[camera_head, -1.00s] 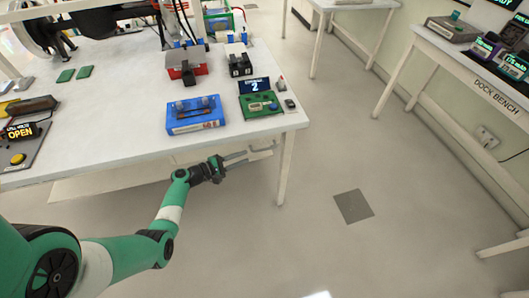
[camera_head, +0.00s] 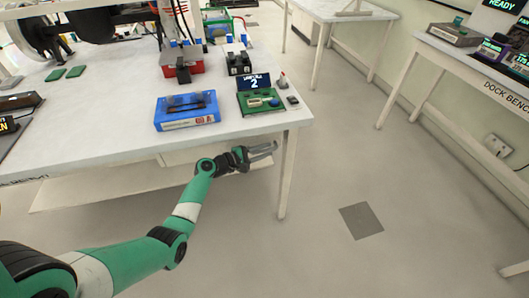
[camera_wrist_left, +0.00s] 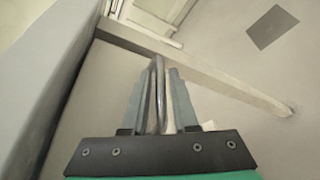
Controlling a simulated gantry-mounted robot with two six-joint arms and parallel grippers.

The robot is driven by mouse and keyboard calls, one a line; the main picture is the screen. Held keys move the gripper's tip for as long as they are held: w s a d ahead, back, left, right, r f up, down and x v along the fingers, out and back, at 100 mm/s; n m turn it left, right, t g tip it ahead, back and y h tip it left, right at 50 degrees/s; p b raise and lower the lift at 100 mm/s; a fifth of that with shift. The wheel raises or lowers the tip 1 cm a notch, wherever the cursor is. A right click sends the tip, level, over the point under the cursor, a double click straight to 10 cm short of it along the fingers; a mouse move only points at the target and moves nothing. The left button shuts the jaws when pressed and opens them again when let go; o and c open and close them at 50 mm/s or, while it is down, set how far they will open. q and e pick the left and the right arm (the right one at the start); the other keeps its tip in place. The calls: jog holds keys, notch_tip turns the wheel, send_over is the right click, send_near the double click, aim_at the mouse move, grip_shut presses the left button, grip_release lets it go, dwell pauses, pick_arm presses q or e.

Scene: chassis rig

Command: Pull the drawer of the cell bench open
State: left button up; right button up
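The cell bench (camera_head: 100,150) is the white table at the left of the head view. Under its front edge, a pale drawer front (camera_head: 190,153) shows in part; my arm hides some of it. My left gripper (camera_head: 268,148) is at the bench's front edge near the right leg. In the left wrist view, a thin metal bar, seemingly the drawer handle (camera_wrist_left: 158,85), runs between the two fingers of the gripper (camera_wrist_left: 159,75). I cannot tell whether the drawer is shut or slightly out. My right gripper is not in view.
A blue case (camera_head: 187,120) and a green board (camera_head: 262,103) sit on the bench above the gripper. The bench leg (camera_head: 287,175) stands just right of it. The dock bench (camera_head: 470,70) is at the right. The floor between is clear.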

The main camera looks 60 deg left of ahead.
pick_arm(q)
grip_shut()
dwell(1.3)
